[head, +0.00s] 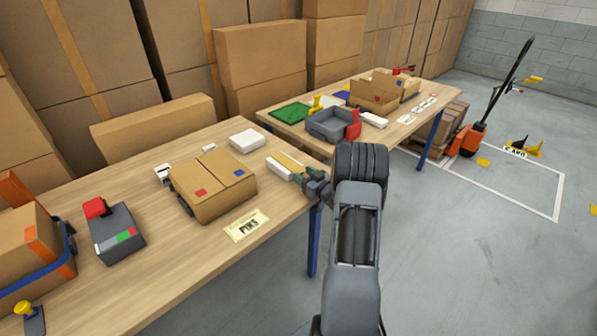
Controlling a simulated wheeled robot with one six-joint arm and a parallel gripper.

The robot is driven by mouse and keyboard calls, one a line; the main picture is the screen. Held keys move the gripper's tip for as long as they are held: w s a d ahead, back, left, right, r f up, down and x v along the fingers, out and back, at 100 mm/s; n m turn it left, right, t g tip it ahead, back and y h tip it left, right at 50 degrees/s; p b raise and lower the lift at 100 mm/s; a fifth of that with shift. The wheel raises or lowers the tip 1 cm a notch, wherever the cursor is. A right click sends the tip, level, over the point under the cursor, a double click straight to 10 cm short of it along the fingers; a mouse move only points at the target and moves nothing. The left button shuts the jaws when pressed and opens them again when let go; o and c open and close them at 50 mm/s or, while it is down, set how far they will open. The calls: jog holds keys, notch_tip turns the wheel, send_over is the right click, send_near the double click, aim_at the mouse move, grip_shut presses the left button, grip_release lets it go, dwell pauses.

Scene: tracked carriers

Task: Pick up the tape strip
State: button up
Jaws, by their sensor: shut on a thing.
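A tan tape strip (289,161) lies at the jaws of my gripper (297,172), near the right end of the near table. My gripper is shut on it, reaching in from the right over the table's edge. A small white block-like piece (277,169) shows right beside the strip; I cannot tell whether it touches the strip. The jaw tips are small, and I cannot tell whether the strip is clear of the tabletop.
A closed carton (215,200) stands left of my gripper, with a white box (247,141) behind and a PINS label (247,225) in front. A grey-and-red device (118,235) sits further left. The far table holds a grey bin (331,127). Open floor lies right.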

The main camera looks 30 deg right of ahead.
jog(key=shift+r, duration=0.2)
jog(key=s+d+b, duration=0.1)
jog(key=s+d, duration=0.1)
jog(key=s, duration=1.6)
